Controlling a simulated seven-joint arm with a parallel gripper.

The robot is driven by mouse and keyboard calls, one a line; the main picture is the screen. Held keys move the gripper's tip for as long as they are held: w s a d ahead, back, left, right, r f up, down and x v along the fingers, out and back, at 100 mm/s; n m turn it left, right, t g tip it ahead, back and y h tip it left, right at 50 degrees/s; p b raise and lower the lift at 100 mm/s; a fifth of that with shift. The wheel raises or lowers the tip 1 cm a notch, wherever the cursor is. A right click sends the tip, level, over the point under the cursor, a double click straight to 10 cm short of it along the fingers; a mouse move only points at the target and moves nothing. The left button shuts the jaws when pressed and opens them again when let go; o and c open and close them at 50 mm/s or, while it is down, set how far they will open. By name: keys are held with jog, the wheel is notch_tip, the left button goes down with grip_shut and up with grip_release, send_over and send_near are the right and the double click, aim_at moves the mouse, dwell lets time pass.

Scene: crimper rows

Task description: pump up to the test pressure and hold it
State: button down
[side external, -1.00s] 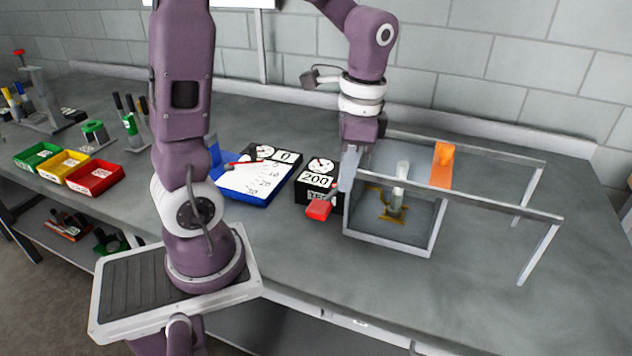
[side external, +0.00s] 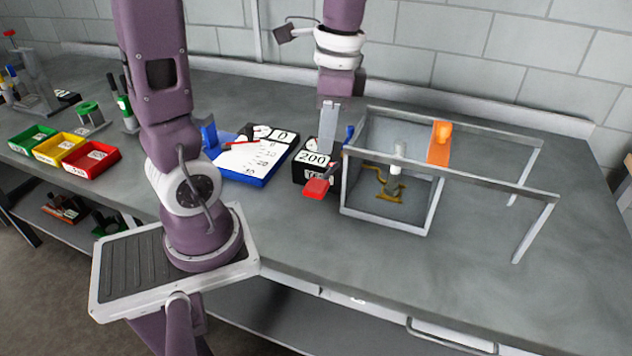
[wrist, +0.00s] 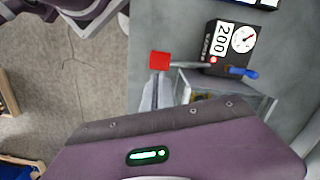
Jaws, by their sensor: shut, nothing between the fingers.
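The black pump box (side external: 304,173) stands on the bench, with a dial and a display reading 200; the wrist view also shows its dial (wrist: 244,39). Its lever ends in a red pad (side external: 317,189), low at the box's front; the red pad (wrist: 160,61) shows in the wrist view too. A blue handle (wrist: 242,72) sticks out of the box's side. My gripper (side external: 328,150) is shut and empty, fingers pointing down in front of the box's upper part in the side view. Whether it touches anything is unclear.
A blue clipboard (side external: 252,179) lies left. Green, yellow and red bins (side external: 92,170) sit further left.

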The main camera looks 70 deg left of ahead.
aim_at(322, 184)
jog(key=f, duration=0.6)
jog(key=shift+s+a+f, duration=0.1)
jog(key=shift+s+f, duration=0.1)
jog(key=shift+s, duration=0.15)
jog(key=shift+f, duration=0.3)
jog(key=shift+f, duration=2.15)
jog(key=shift+w, duration=0.1)
jog(key=shift+a, duration=0.1)
